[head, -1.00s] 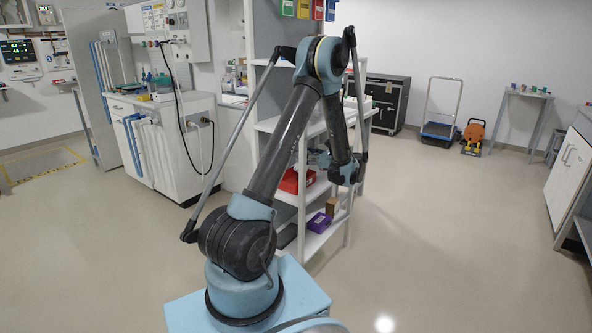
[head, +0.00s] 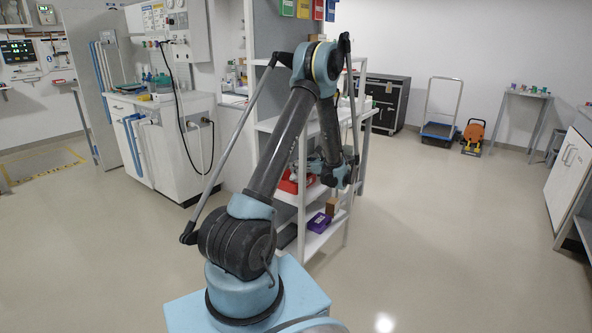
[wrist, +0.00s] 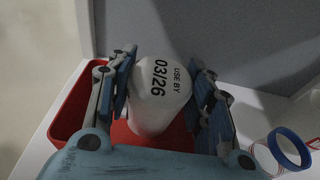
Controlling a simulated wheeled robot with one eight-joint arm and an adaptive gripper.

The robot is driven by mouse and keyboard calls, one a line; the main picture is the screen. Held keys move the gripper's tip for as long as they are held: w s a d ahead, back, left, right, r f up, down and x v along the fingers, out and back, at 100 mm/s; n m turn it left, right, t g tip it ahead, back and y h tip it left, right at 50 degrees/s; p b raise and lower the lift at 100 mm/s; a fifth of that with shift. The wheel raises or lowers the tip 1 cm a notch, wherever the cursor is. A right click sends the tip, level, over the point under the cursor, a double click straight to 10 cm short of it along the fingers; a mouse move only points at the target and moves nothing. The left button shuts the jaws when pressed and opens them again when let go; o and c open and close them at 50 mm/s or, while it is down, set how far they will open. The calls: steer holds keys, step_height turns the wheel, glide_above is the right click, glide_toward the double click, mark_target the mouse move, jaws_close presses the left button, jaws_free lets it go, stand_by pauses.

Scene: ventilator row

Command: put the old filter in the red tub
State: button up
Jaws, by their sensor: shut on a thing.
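My gripper (wrist: 160,72) is shut on a white rounded filter marked "USE BY 03/26" (wrist: 158,95) in the wrist view, one finger on each side. The red tub (wrist: 72,118) shows to the left of the filter and beneath it, so the filter overlaps it in this view. I cannot tell how high the filter is above the tub floor. In the head view the red tub (head: 287,185) sits on a middle shelf, partly hidden by my arm. The held filter cannot be made out there.
A clear ring-like part with a blue rim (wrist: 289,149) lies on the shelf right of the tub. A grey panel (wrist: 220,35) stands behind. A purple box (head: 319,222) and a brown box (head: 332,205) are on the shelf below.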

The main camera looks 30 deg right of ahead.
steer(key=shift+w+a+r+g+h, duration=0.15)
steer(key=shift+w+a+g+h, duration=0.15)
steer(key=shift+w+g, duration=0.4)
steer(key=shift+s+d+f, duration=0.1)
steer(key=shift+s+f, duration=0.05)
steer(key=shift+f, duration=0.65)
steer(key=o, duration=1.2)
steer(key=shift+f, duration=0.1)
steer(key=shift+c, duration=0.2)
steer(key=v, duration=1.2)
